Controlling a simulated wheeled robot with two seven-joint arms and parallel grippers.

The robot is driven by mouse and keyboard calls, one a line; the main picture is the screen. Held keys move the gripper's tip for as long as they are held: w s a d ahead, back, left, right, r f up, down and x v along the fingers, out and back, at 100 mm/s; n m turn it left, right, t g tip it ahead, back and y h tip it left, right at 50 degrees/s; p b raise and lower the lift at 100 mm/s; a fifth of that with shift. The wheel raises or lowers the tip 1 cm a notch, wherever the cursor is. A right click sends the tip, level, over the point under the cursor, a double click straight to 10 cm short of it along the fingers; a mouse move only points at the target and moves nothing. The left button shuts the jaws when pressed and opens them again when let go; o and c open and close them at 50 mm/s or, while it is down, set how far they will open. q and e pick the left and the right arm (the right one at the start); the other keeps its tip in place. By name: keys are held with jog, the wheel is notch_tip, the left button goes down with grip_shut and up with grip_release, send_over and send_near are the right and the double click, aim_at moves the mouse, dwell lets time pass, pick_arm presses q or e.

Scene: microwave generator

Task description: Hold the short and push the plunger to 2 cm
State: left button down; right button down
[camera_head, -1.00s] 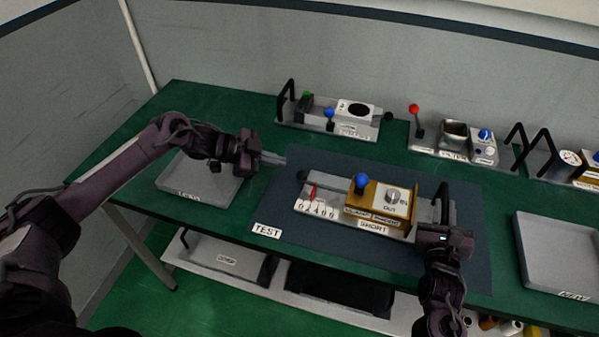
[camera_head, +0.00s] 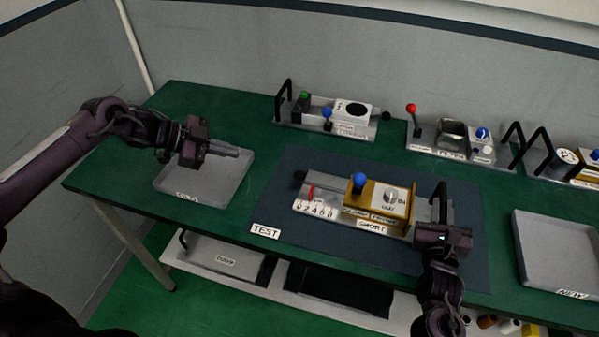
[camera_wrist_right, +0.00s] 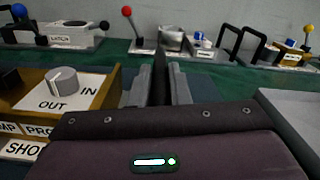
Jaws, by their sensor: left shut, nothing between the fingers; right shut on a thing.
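The short (camera_head: 372,228) stands on the dark TEST mat (camera_head: 270,205). It has a gold block (camera_head: 376,208) with a blue ball knob (camera_head: 359,180) and a dial marked IN and OUT (camera_head: 391,196). At its left end are a scale (camera_head: 316,209) with a red marker (camera_head: 311,191) and a black plunger knob (camera_head: 299,176). The exact reading is too small to tell. My right gripper (camera_wrist_right: 161,85) is shut on the short's black handle (camera_head: 441,195) at the right end. My left gripper (camera_head: 238,151) is shut and empty over the left tray, apart from the plunger.
The left grey tray (camera_head: 228,188) is empty; another grey tray (camera_head: 560,250) labelled NEW lies at the right. Several handled devices stand along the back, including one with a red ball lever (camera_head: 411,108). Green table is clear between the left tray and the mat.

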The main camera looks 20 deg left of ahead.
jog(key=c, duration=1.6)
grip_release()
jog(key=shift+f, duration=0.4)
jog(key=o, duration=0.3)
jog(key=shift+w+r, duration=0.1)
jog(key=shift+r, duration=0.05)
